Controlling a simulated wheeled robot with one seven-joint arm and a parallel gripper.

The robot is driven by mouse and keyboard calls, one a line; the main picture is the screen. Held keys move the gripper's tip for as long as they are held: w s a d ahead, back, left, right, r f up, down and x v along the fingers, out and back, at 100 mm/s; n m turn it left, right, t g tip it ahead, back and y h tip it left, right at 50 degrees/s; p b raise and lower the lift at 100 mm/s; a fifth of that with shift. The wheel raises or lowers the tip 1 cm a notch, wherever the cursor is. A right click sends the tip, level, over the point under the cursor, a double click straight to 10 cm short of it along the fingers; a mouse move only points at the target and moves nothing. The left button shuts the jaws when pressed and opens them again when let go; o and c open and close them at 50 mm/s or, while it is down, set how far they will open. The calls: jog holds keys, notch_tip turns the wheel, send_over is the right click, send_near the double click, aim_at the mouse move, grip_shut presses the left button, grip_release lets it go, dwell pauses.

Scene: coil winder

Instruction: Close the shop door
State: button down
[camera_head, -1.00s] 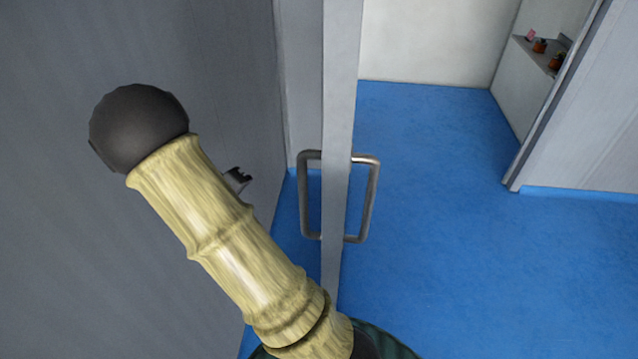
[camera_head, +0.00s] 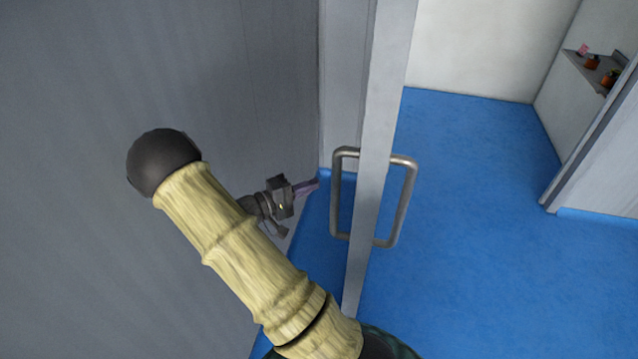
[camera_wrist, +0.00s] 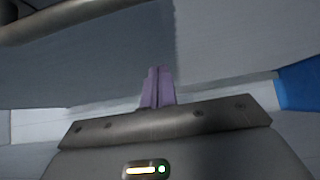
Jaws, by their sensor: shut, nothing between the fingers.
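The shop door (camera_head: 384,100) stands open in the head view, seen nearly edge-on as a tall grey panel. A metal loop handle (camera_head: 404,205) is on its right face, and another loop handle (camera_head: 337,200) is on its left face. My gripper (camera_head: 314,184) is left of the door, a short way from the left handle and apart from it. In the wrist view its purple fingers (camera_wrist: 157,88) are together with nothing between them. A metal bar, perhaps a handle, crosses the top left of the wrist view. My arm hides the door's lower part.
A grey wall (camera_head: 90,70) fills the left side, close to my arm. Blue floor (camera_head: 480,240) lies clear to the right of the door. A shelf (camera_head: 590,70) with small pots is at the far right, behind a grey wall edge (camera_head: 600,160).

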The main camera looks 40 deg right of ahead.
jog(key=s+d+p, duration=0.3)
jog(key=s+d, duration=0.1)
jog(key=d, duration=0.7)
